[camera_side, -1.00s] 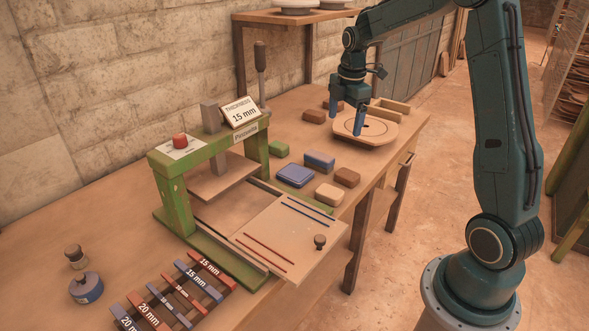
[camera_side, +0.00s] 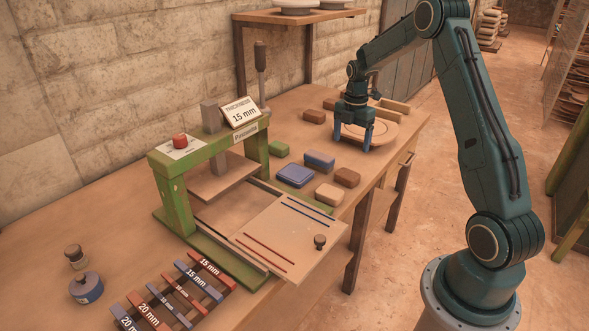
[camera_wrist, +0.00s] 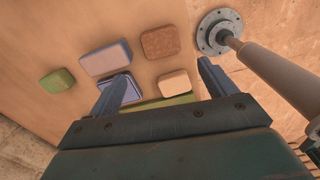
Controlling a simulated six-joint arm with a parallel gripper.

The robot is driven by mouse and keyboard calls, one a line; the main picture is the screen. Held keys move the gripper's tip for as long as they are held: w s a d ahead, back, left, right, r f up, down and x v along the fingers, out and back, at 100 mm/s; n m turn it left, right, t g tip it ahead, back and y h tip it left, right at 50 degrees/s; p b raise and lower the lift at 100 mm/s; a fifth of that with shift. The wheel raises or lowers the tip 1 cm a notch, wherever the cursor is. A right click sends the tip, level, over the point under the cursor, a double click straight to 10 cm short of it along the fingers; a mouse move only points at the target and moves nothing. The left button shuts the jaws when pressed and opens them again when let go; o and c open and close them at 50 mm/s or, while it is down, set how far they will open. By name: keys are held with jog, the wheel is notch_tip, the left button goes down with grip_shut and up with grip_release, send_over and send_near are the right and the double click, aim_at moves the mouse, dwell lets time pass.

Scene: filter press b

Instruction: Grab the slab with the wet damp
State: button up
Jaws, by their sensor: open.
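Several small slabs lie on the bench: a green one (camera_side: 278,149), a block with a blue top (camera_side: 319,158), a flat blue piece (camera_side: 295,175), a brown one (camera_side: 347,177) and a pale one (camera_side: 329,194). I cannot tell which is wet. My gripper (camera_side: 353,138) is open and empty, pointing down above the round board, behind and right of these slabs. In the wrist view, the brown slab (camera_wrist: 160,42) and pale slab (camera_wrist: 174,84) show between the fingers; the left finger partly covers the flat blue piece.
The green press (camera_side: 175,200) with its sliding board stands left of the slabs. Coloured thickness bars (camera_side: 190,285) lie at the front. The round board (camera_side: 385,130) is under my gripper. More brown blocks (camera_side: 314,117) lie farther back. The bench edge is close on the right.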

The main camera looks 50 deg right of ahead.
send_over(347, 174)
notch_tip(347, 174, down, 7)
jog(key=shift+d+r, duration=0.1)
jog(key=shift+d, duration=0.05)
jog(key=shift+f, duration=2.6)
jog(key=shift+c, duration=0.4)
jog(key=c, duration=0.7)
jog(key=shift+c, duration=0.7)
jog(key=shift+r, duration=0.1)
jog(key=shift+r, duration=0.2)
notch_tip(347, 174, up, 20)
jog(key=shift+f, duration=0.25)
